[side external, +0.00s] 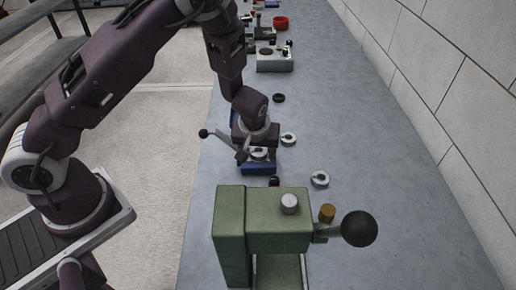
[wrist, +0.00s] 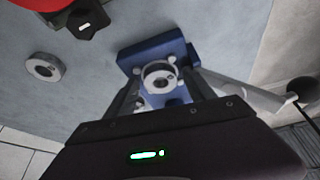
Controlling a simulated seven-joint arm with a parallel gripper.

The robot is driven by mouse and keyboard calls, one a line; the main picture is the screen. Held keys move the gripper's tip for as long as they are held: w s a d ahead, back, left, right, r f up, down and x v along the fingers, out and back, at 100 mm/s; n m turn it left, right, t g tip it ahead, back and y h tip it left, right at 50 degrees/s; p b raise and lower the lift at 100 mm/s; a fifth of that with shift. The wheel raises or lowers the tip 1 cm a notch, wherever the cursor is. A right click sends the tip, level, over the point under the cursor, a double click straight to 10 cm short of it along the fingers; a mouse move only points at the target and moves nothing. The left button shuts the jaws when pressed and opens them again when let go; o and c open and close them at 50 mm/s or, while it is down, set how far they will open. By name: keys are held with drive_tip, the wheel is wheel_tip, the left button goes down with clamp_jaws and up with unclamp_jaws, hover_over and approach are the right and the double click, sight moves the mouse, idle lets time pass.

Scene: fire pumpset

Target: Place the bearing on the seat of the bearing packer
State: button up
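The blue bearing packer (side external: 257,168) sits on the grey bench under my gripper, and it also shows in the wrist view (wrist: 165,50). A pale metal ring (side external: 259,153) is over the packer's middle; in the wrist view this ring (wrist: 159,66) lies between my fingers around a small centre post. My gripper (side external: 256,150) points down at the packer, and its fingers (wrist: 160,82) stand apart on either side of the ring. I cannot tell whether they touch it or whether the ring rests on the seat. A loose ring-shaped bearing (side external: 320,179) lies flat on the bench, also in the wrist view (wrist: 44,67).
A lever with a dark ball (side external: 203,133) reaches out left of the packer. A green press (side external: 262,215) with a black ball handle (side external: 360,228) stands close in front.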

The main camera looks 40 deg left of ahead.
drive_tip(key=s+d+r+h, duration=0.1)
drive_tip(key=s+r, duration=0.2)
drive_tip(key=r, duration=0.3)
drive_tip(key=s+d+r+m+h, duration=0.1)
drive_tip(key=s+r, duration=0.2)
drive_tip(key=r, duration=0.3)
drive_tip(key=s+d+r+h, duration=0.1)
drive_tip(key=s+r, duration=0.2)
drive_tip(key=r, duration=0.3)
drive_tip(key=s+a+r+m+t, duration=0.1)
drive_tip(key=s+r+m, duration=0.2)
drive_tip(key=s, duration=0.6)
drive_tip(key=s+a+r+m+t, duration=0.1)
drive_tip(key=s+a+r+m, duration=0.1)
drive_tip(key=s+r, duration=0.6)
drive_tip(key=shift+s+a+r+m, duration=0.2)
drive_tip(key=shift+s+m, duration=0.4)
drive_tip(key=shift+m, duration=0.1)
drive_tip(key=shift+c, duration=0.4)
